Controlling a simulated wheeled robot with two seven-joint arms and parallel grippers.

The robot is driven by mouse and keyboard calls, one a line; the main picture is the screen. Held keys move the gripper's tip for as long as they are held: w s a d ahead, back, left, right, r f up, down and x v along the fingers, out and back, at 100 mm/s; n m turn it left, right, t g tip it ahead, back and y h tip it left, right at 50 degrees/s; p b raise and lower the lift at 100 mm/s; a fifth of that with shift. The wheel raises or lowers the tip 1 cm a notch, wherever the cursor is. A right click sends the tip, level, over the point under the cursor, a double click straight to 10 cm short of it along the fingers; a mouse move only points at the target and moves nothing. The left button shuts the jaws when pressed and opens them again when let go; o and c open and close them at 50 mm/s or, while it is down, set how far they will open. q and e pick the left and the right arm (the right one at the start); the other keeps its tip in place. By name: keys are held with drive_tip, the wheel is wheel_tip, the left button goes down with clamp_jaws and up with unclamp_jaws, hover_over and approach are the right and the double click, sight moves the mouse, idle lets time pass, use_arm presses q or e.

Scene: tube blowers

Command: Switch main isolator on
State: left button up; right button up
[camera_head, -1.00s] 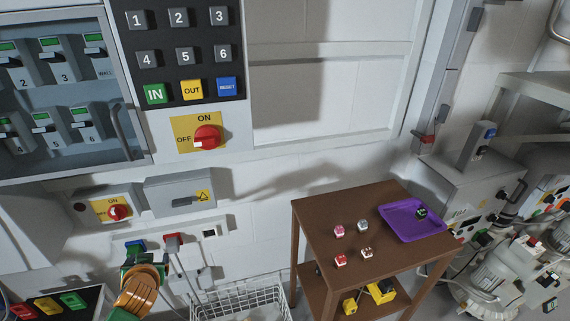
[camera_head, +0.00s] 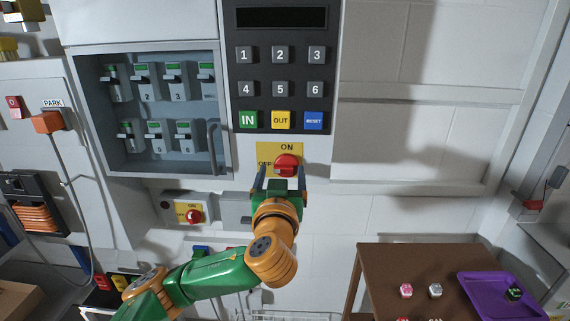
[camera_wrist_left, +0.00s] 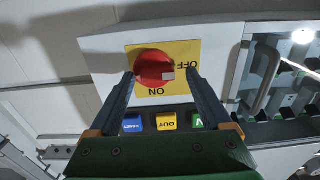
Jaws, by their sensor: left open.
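A red rotary isolator knob (camera_head: 287,165) sits on a yellow ON/OFF plate (camera_head: 265,150) below the keypad panel. In the left wrist view, where the scene is upside down, the knob (camera_wrist_left: 150,66) has a pale mark on the side toward the word OFF. My left gripper (camera_head: 280,174) is in front of the knob with its jaws open. In the left wrist view its fingers (camera_wrist_left: 159,78) stand on either side of the knob, and I cannot tell whether they touch it. My right gripper is not in view.
A keypad panel (camera_head: 281,69) hangs above the knob, with an open breaker cabinet (camera_head: 226,110) to its left. A smaller red knob (camera_head: 194,216) is on a grey box at lower left. A brown table (camera_head: 385,265) with a purple tray (camera_head: 480,290) stands at lower right.

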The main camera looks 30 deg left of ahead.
use_arm(q)
drive_tip(key=shift+w+f, duration=0.1)
drive_tip(key=shift+w, duration=0.05)
drive_tip(key=shift+c, duration=0.7)
drive_tip(key=shift+d, duration=0.1)
clamp_jaws()
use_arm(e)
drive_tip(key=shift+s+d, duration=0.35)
